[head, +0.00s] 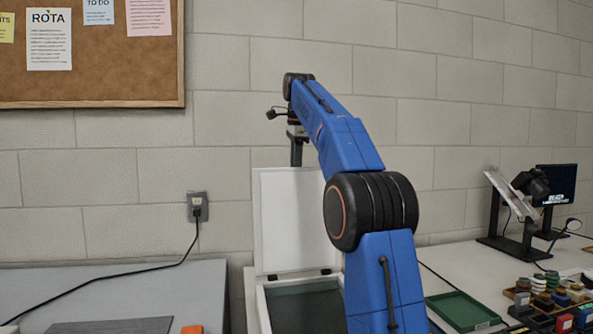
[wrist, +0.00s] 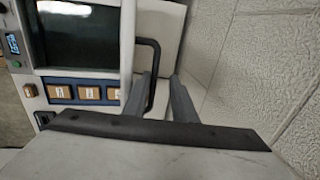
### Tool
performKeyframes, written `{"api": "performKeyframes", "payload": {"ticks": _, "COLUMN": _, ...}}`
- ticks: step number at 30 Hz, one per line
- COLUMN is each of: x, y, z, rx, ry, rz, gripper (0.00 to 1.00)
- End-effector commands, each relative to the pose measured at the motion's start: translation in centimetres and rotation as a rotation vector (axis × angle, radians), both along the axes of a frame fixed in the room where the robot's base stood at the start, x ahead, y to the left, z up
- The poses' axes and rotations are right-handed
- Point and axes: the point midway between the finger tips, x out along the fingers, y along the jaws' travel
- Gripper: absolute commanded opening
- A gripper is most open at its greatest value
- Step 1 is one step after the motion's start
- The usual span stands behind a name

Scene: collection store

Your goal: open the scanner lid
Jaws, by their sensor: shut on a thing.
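The scanner (head: 300,300) stands on the table in the head view, its dark glass bed (head: 304,306) uncovered. Its white lid (head: 283,225) stands about upright from the hinges at the back, near the wall. My gripper (head: 296,160) is at the lid's top edge and is shut on the lid. My arm hides the scanner's right side in the head view.
A block wall (head: 440,100) rises behind the scanner. A green tray (head: 462,311), several small coloured items and a stand (head: 505,225) lie to the right. A grey table (head: 120,285) is at left.

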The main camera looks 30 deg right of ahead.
Motion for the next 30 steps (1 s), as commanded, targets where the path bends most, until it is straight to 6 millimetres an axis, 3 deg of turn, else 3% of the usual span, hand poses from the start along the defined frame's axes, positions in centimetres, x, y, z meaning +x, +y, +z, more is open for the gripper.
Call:
{"api": "performKeyframes", "payload": {"ticks": 1, "x": 0.7, "y": -0.2, "z": -0.4, "rx": -0.002, "ry": -0.007, "rz": 0.000, "gripper": 0.00}}
{"api": "performKeyframes", "payload": {"ticks": 8, "x": 0.8, "y": -0.2, "z": -0.5, "rx": -0.001, "ry": -0.005, "rz": 0.000, "gripper": 0.00}}
{"api": "performKeyframes", "payload": {"ticks": 9, "x": 0.7, "y": -0.2, "z": -0.5, "rx": -0.001, "ry": -0.004, "rz": 0.000, "gripper": 0.26}}
{"api": "performKeyframes", "payload": {"ticks": 20, "x": 0.3, "y": -0.1, "z": -0.3, "rx": -0.002, "ry": -0.006, "rz": 0.000, "gripper": 0.26}}
{"api": "performKeyframes", "payload": {"ticks": 30, "x": -3.4, "y": 1.0, "z": 0.6, "rx": -0.002, "ry": -0.006, "rz": 0.000, "gripper": 0.26}}
